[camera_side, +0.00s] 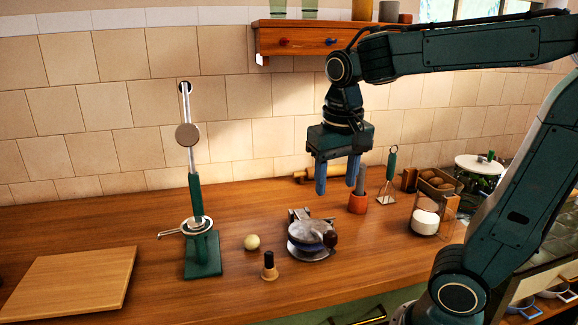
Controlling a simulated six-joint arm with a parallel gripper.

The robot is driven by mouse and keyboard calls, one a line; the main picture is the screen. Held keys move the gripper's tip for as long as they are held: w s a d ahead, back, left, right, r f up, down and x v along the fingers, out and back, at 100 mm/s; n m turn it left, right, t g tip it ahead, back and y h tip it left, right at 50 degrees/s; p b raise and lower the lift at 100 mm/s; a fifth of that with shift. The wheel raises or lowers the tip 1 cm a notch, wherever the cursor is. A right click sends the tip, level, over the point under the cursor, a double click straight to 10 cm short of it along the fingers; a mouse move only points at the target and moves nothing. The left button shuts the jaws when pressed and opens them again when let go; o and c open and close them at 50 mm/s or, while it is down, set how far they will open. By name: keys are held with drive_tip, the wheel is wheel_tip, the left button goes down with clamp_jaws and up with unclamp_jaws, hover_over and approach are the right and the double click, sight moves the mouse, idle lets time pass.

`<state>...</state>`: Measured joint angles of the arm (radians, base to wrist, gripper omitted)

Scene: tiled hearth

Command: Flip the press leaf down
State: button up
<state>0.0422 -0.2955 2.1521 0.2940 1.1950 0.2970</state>
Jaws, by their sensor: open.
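A round metal press (308,252) sits on the wooden counter near the middle of the side view. Its grey upper leaf (305,232) appears to lie low over the base, with a hinge bracket at the back and a dark knob (330,240) at the right front. The leaf's exact angle is hard to tell. My gripper (337,176) points down above and slightly right of the press, apart from it. Its two blue fingers are spread and nothing is between them.
A green lever stand (203,254) rises at left, beside a wooden board (70,284). A pale ball (252,242) and a dark-topped stamp (269,266) lie left of the press. A shelf (300,40) hangs above.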

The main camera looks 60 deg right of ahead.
drive_tip(key=shift+r, duration=0.15)
drive_tip(key=shift+c, duration=0.2)
drive_tip(key=shift+m, duration=0.3)
clamp_jaws()
drive_tip(key=r+m, duration=0.1)
drive_tip(key=m, duration=0.5)
drive_tip(key=w+d+r+m+g+y, duration=0.1)
drive_tip(key=m, duration=0.6)
drive_tip(key=w+d+r+m+y, duration=0.1)
drive_tip(key=m, duration=0.5)
drive_tip(key=shift+w+d+g, duration=0.1)
drive_tip(key=shift+w+g, duration=0.05)
drive_tip(key=shift+g, duration=0.15)
